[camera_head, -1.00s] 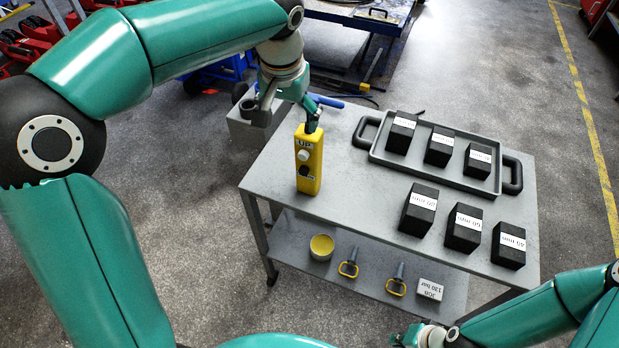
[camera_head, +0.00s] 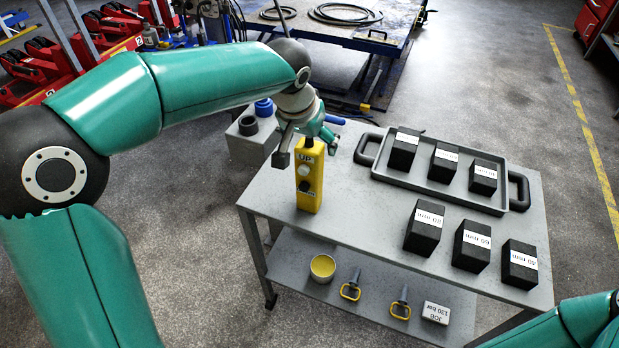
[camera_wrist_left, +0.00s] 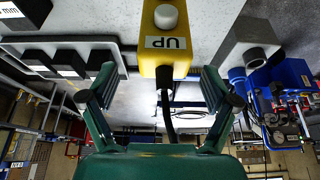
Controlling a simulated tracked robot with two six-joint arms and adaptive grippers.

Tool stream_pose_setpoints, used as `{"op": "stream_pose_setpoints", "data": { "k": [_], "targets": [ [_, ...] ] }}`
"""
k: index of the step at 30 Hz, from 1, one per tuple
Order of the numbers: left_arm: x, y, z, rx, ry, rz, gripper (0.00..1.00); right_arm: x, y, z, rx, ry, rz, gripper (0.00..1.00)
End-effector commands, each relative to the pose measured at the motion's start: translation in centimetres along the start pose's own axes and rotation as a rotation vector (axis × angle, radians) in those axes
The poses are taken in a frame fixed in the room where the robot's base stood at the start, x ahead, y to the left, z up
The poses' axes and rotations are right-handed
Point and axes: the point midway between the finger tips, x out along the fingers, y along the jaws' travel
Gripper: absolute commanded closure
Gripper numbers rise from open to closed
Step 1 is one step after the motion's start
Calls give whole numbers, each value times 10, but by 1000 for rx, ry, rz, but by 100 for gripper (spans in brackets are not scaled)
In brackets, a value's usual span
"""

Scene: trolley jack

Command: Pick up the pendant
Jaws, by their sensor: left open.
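The pendant is a yellow box (camera_head: 309,186) with an "UP" label, a white button and a dark button. It stands upright on the left end of the grey trolley's top (camera_head: 345,215). In the left wrist view the pendant (camera_wrist_left: 164,45) shows at the top centre, with a dark cable at its labelled end. My left gripper (camera_head: 307,137) is open at the pendant's upper end. In the left wrist view its two fingers (camera_wrist_left: 165,85) are spread to either side of the pendant's labelled end, with visible gaps. My right gripper is out of view.
A grey tray (camera_head: 435,181) with black blocks lies at the trolley's back right; more black blocks (camera_head: 422,222) stand in front. A grey box (camera_head: 250,140) is beyond the trolley's left end. The lower shelf holds a yellow-topped tin (camera_head: 322,267) and yellow-handled parts (camera_head: 350,290).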

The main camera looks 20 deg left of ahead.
Motion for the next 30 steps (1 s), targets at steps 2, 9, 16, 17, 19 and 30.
{"op": "stream_pose_setpoints", "data": {
  "k": [2,9,16,17,19,30],
  "targets": [
    [4,-1,0,-1,-1,0,12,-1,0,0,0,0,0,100],
    [34,-5,2,-1,-6,-1,12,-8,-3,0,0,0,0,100],
    [53,-4,1,-1,-1,1,12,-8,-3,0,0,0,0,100],
    [53,-4,1,-1,-1,1,12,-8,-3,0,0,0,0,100],
    [53,-4,1,-1,0,1,12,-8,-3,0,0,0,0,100],
    [53,-4,1,-1,0,1,59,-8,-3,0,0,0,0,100]
  ]
}}
